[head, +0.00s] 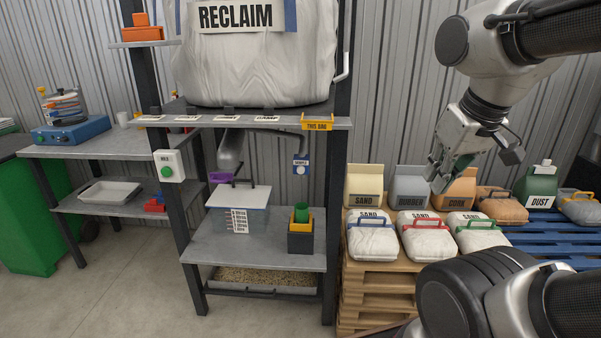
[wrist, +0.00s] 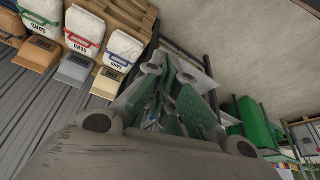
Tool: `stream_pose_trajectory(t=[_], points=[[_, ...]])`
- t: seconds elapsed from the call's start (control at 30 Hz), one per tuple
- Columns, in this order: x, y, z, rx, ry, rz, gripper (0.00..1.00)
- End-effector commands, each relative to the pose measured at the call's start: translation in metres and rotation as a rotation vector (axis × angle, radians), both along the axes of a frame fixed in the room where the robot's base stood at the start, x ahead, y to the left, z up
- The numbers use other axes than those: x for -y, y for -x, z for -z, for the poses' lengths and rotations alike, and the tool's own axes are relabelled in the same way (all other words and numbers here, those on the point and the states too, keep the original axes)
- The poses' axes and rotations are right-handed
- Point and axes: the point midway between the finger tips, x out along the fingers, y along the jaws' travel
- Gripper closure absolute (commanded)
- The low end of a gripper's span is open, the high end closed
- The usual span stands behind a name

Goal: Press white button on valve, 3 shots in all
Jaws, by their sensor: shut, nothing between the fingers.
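The valve (head: 230,150) is a grey pipe under the big bag's shelf. A small blue box labelled SAMPLE hangs to its right, with a small round white button (head: 301,169) on its front. My gripper (head: 438,180) is well to the right of the button, in front of the labelled bags, and touches neither box nor valve. Its fingers are shut and empty; they also show in the wrist view (wrist: 165,105). The button cannot be made out in the wrist view.
A clear bin (head: 240,212) and a dark cup holder with a green cup (head: 301,212) stand below. A MIX box with a green button (head: 167,172) is on the left post. The rack's right post (head: 336,200) stands between my gripper and the valve. Bags fill the pallet (head: 375,270).

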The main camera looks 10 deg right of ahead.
Motion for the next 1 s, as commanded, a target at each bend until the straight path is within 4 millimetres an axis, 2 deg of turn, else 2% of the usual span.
stream_pose_trajectory(t=[0.53, 0.63, 0.77, 1.0], points=[[-0.001, 0.000, 0.000, 0.000, 0.000, -0.003, 1.00], [-0.003, -0.002, 0.005, -0.024, 0.000, -0.014, 1.00], [-0.007, -0.009, 0.021, -0.105, 0.002, -0.033, 1.00], [-0.017, -0.027, 0.067, -0.320, 0.017, -0.083, 1.00]])
